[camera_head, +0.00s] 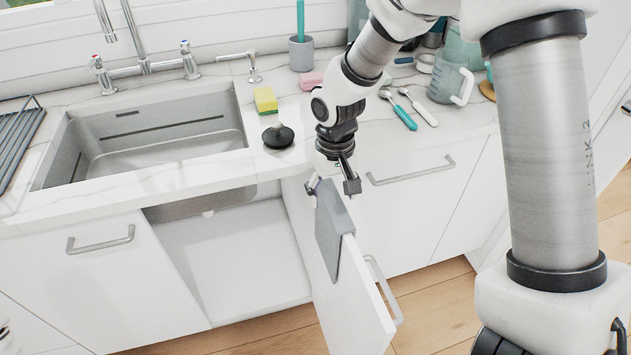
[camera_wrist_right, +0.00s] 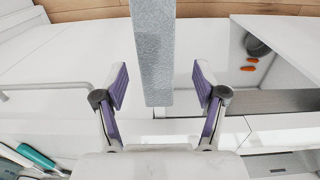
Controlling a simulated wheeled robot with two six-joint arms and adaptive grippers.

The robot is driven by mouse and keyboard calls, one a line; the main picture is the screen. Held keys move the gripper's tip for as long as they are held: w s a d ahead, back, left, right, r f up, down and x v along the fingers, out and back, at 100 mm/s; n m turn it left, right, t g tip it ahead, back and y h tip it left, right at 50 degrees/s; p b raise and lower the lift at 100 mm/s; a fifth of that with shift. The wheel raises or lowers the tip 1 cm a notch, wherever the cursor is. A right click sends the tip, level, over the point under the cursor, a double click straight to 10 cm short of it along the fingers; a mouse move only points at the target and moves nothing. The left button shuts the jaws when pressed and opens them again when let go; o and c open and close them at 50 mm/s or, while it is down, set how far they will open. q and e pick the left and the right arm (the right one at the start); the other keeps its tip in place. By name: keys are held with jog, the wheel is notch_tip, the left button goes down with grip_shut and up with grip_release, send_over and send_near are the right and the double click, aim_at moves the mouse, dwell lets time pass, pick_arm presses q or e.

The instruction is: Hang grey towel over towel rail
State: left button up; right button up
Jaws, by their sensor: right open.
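The grey towel (camera_head: 329,225) is draped over the top edge of the open white cabinet door (camera_head: 345,305), with a flap hanging down the visible face. In the right wrist view the towel (camera_wrist_right: 153,50) is a straight grey strip running between the fingers. My right gripper (camera_head: 332,186) is open just above the towel's near-sink end, one finger on each side. The wrist view shows gaps between both fingers (camera_wrist_right: 160,88) and the towel. I cannot make out a separate towel rail; a bar handle (camera_head: 384,290) is on the door.
The sink (camera_head: 150,140) is left of the door, with an open cabinet below. A black plunger-like stopper (camera_head: 278,136), a sponge (camera_head: 265,100), spoons (camera_head: 402,112) and a clear jug (camera_head: 450,80) stand on the counter. Drawer handles (camera_head: 410,171) stick out nearby.

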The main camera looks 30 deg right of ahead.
aim_at(334, 203)
jog(key=f, duration=0.6)
jog(key=shift+s+d, duration=0.15)
jog(key=shift+s, duration=0.05)
jog(key=shift+w+f, duration=0.1)
jog(key=shift+f, duration=0.3)
jog(key=shift+r, duration=0.1)
jog(key=c, duration=1.3)
jog(key=shift+r+p, duration=0.45)
jog(key=shift+r, duration=0.05)
